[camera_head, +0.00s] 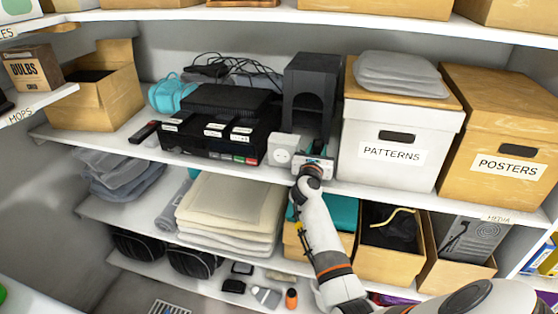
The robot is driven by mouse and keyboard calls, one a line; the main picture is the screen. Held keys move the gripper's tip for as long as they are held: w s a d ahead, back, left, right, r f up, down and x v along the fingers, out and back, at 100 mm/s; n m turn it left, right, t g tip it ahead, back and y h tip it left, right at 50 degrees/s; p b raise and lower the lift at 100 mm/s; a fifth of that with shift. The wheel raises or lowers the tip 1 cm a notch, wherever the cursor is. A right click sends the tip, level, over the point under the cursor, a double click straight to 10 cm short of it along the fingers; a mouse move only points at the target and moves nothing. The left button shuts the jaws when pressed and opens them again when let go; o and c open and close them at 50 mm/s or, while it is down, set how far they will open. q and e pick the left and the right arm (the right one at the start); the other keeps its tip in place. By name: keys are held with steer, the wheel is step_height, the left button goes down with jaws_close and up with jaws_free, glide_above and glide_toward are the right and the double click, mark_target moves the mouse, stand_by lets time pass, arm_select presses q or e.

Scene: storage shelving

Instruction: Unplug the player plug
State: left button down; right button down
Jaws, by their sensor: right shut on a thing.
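The black player (215,135) stands on the middle shelf, with labels along its front. A white socket block (282,151) with a round outlet sits right of it. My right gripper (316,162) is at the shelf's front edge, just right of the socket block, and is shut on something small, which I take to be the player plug. The plug is hidden by the gripper, and I cannot tell whether it touches the outlet. My left gripper is not in view.
A black speaker-like cabinet (310,85) stands behind my right gripper. The white PATTERNS box (392,140) stands close on its right. Black cables (235,68) lie behind the player. Folded cloths (230,205) and an open box (390,240) fill the shelf below.

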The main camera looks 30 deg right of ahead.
steer(key=c, duration=0.9)
jaws_free()
steer(key=shift+d+r, duration=0.3)
steer(key=shift+r, duration=0.3)
steer(key=shift+c, duration=0.2)
steer(key=shift+s+a+f, duration=0.15)
steer(key=shift+a+f, duration=0.1)
steer(key=shift+a, duration=0.1)
steer(key=b+v, duration=0.2)
steer(key=v, duration=0.9)
steer(key=shift+a+f+b, duration=0.3)
steer(key=shift+a+f, duration=0.05)
steer(key=shift+s, duration=0.15)
